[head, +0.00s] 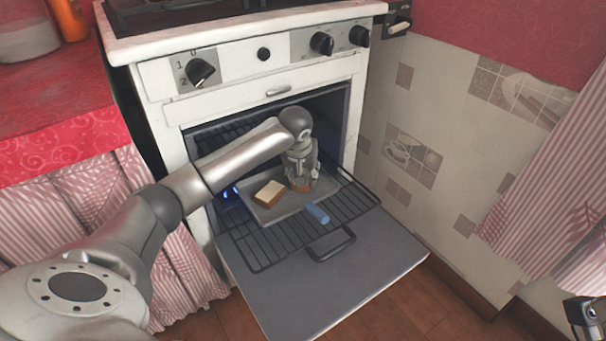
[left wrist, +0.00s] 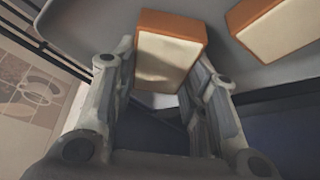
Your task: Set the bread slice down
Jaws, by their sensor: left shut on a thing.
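My left gripper (head: 302,182) reaches into the open oven and is shut on a bread slice (left wrist: 168,52), brown-crusted with a pale face. In the head view the gripper mostly hides this slice; a brown bit shows low between the fingers. It is over the right part of a grey metal tray (head: 285,211); I cannot tell whether it touches the tray. A second bread slice (head: 269,193) lies on the tray to the left, and shows in the left wrist view (left wrist: 277,25). My right gripper (head: 585,318) is partly in view at the lower right corner.
The tray sits on a dark wire rack (head: 262,247) pulled out over the lowered oven door (head: 330,285). A blue rounded piece (head: 317,213) is at the tray's front edge. The white stove front (head: 240,66) is above. A red counter (head: 50,115) stands left, a tiled wall right.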

